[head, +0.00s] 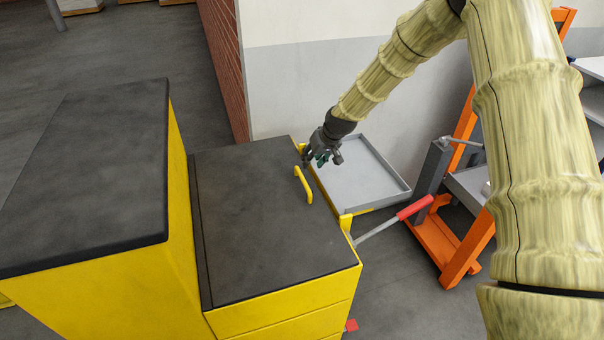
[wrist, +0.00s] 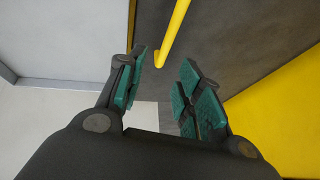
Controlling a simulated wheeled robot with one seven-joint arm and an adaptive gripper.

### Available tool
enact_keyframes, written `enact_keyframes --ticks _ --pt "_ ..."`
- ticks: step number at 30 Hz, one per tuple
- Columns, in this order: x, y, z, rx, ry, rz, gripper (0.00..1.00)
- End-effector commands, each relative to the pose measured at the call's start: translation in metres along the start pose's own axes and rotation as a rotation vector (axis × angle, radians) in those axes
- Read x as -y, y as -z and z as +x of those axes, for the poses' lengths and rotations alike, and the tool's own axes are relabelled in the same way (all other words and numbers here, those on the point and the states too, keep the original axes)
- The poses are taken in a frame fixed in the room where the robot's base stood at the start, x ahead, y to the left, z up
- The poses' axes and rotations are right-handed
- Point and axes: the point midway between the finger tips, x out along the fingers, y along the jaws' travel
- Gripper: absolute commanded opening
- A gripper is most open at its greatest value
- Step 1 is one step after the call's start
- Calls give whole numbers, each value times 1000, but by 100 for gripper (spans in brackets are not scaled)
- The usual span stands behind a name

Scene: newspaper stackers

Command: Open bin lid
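The yellow bin (head: 290,305) has a flat, dark grey lid (head: 250,235), which lies closed on top. A yellow bar handle (head: 303,185) stands on the lid near its right edge. My gripper (head: 322,160) is just beyond the far end of the handle, near the lid's right edge. In the wrist view my gripper (wrist: 163,68) is open, with teal finger pads on both sides. The handle (wrist: 173,35) runs down to between the fingertips, with gaps on both sides. The dark lid (wrist: 225,45) lies behind it. I cannot tell whether anything touches.
A taller yellow block with a dark top (head: 80,170) stands left of the bin. A grey tray (head: 365,175) is at its right, with a red-gripped lever (head: 415,207) nearby. An orange frame (head: 435,235) stands further right. A wall (head: 305,90) closes the back.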

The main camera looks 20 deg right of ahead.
Motion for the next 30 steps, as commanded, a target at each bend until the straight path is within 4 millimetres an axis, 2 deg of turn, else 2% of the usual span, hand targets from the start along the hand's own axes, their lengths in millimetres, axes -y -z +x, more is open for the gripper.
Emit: enact_keyframes --ticks 3,9,13,17,26,30 --pt "6 -20 29 52 8 -1 35" --pt "3 -7 81 85 7 3 35" --pt "3 -4 103 95 7 3 35" --pt "1 -4 112 92 7 4 35" --pt "5 -14 100 70 8 0 35" --pt "5 -14 101 70 8 0 35"
